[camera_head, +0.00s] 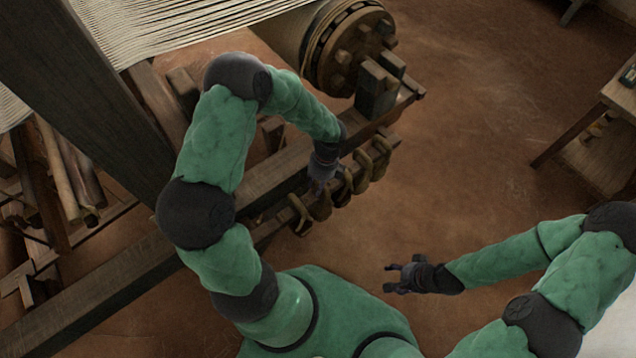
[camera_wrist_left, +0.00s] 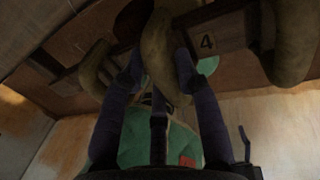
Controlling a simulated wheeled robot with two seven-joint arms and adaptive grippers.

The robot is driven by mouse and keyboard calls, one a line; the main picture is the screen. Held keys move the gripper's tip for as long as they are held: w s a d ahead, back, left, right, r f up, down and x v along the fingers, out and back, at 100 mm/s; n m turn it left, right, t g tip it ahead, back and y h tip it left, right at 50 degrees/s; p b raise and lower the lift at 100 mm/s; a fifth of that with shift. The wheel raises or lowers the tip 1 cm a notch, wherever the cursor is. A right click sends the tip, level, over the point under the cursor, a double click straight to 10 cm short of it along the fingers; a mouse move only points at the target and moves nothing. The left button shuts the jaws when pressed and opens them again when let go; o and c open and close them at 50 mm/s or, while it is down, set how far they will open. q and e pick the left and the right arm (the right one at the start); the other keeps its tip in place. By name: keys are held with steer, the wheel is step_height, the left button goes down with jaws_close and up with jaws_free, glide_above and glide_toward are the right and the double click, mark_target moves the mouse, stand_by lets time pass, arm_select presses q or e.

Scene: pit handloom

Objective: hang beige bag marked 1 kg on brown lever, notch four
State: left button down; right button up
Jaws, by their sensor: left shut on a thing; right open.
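My left gripper (camera_head: 322,182) is at the brown lever (camera_head: 392,142), among the rounded shapes hanging along it. In the left wrist view, the fingers of my left gripper (camera_wrist_left: 159,62) are shut on a curved beige-brown bag (camera_wrist_left: 157,35). No 1 kg mark is readable on it. I cannot tell whether the bag rests on the lever or in a notch. My right gripper (camera_head: 402,276) is open and empty, over the floor.
Several similar hanging shapes line the lever, one near its left part (camera_head: 299,215). One is right of the plate in the wrist view (camera_wrist_left: 290,40). A cloth roller with a toothed wheel (camera_head: 345,48) stands beyond. A wooden table (camera_head: 590,115) is far right; brown floor between is clear.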

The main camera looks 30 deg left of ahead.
arm_select(q)
steer(key=shift+f, duration=0.25)
stand_by(0.8)
steer(key=c, duration=0.8)
jaws_free()
steer(key=r, duration=0.4)
steer(key=w+r, duration=0.1)
steer(key=r, duration=0.2)
steer(key=w+d+r, duration=0.1)
steer(key=r, duration=0.3)
steer(key=shift+w+r, duration=0.1)
steer(key=shift+r, duration=0.25)
